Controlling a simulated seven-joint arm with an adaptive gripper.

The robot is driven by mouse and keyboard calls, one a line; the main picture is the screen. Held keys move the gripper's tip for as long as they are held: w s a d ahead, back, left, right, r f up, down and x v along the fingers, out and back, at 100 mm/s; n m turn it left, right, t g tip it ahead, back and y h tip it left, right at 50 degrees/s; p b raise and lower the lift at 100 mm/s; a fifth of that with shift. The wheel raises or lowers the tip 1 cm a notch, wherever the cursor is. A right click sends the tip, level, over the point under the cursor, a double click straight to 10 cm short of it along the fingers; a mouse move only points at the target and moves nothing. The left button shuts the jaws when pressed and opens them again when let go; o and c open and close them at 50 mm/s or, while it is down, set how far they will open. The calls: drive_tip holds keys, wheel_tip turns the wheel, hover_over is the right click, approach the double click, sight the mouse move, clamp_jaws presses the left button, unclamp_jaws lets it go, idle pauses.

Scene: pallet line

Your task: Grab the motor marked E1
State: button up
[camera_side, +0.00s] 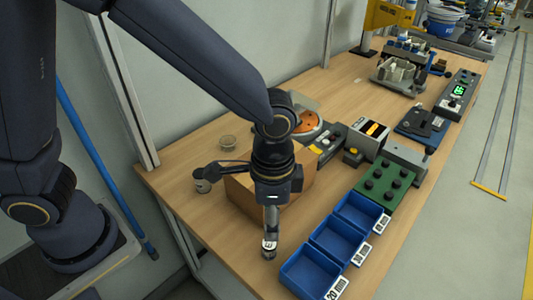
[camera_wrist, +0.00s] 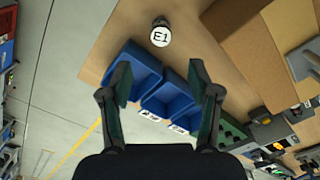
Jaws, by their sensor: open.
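The motor marked E1 (camera_wrist: 160,36) is a short dark cylinder with a round white label, seen at the top of the wrist view, beyond my fingertips. In the side view a small motor (camera_side: 269,247) stands on the wooden table near its front edge, just below my gripper; its label is too small to read there. My gripper (camera_side: 270,213) points down and hides part of the area around it. In the wrist view my gripper (camera_wrist: 160,84) has its fingers spread with nothing between them.
Three blue bins (camera_side: 308,272) with white tags stand right of the motor. A cardboard box (camera_side: 238,190) is behind my gripper. A green block with black knobs (camera_side: 384,185) lies beyond the bins.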

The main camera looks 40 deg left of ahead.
sight(270, 243)
wheel_tip(270, 243, down, 11)
drive_tip(key=shift+a+f, duration=0.1)
drive_tip(key=shift+f, duration=0.05)
clamp_jaws()
idle(0.7)
